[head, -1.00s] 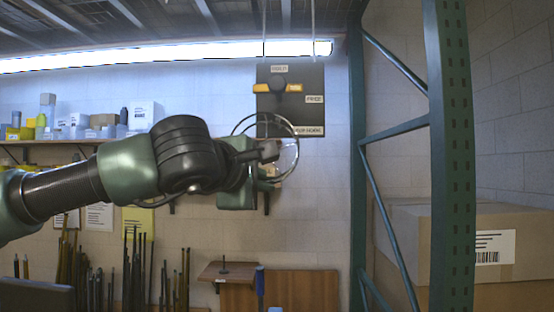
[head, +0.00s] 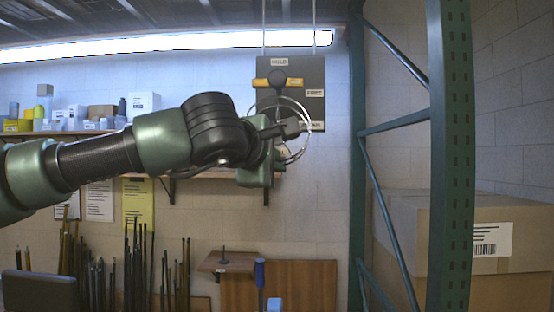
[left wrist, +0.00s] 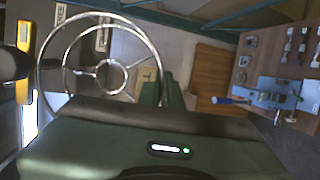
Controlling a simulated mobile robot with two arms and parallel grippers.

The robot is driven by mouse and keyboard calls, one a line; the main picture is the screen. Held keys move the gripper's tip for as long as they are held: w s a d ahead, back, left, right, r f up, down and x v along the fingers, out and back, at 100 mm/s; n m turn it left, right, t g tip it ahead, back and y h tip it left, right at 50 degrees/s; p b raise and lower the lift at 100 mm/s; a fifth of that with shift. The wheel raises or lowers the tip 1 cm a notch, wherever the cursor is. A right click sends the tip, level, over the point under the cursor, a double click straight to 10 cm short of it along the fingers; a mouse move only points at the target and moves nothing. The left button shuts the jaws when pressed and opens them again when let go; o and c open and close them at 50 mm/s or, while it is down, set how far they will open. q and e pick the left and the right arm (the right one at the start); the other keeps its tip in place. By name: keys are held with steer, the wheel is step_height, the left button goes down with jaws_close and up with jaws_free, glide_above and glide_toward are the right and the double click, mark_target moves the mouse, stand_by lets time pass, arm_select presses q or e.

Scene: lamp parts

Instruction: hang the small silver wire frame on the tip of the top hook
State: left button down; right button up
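The silver wire frame, with its round rings (head: 307,145), is at my left gripper (head: 292,128) in front of the grey panel. In the left wrist view the wire frame (left wrist: 150,42) shows an outer ring, an inner ring and a hub with spokes. The left gripper appears shut on its rim, though the contact is partly hidden. A black round knob (head: 278,77) on a yellow bar (head: 296,83) is on the panel, above the gripper. I cannot make out the top hook or its tip. My right gripper is not in view.
The grey labelled panel (head: 316,70) hangs from thin rods. A green rack post (head: 450,150) and cardboard boxes (head: 500,215) stand at the right. A shelf (head: 75,134) with containers is behind at the left. A blue-handled tool (head: 260,274) is low in the middle.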

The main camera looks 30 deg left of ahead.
arm_select(q)
steer(key=shift+w+a+p, duration=0.4)
steer(key=shift+w+a, duration=0.05)
steer(key=shift+w, duration=0.25)
steer(key=w, duration=0.1)
steer(key=w+a+f, duration=0.2)
steer(key=w, duration=0.1)
steer(key=shift+a, duration=0.2)
steer(key=shift+f, duration=0.1)
stand_by(0.5)
steer(key=c, duration=1.5)
jaws_free()
steer(key=shift+c, duration=0.2)
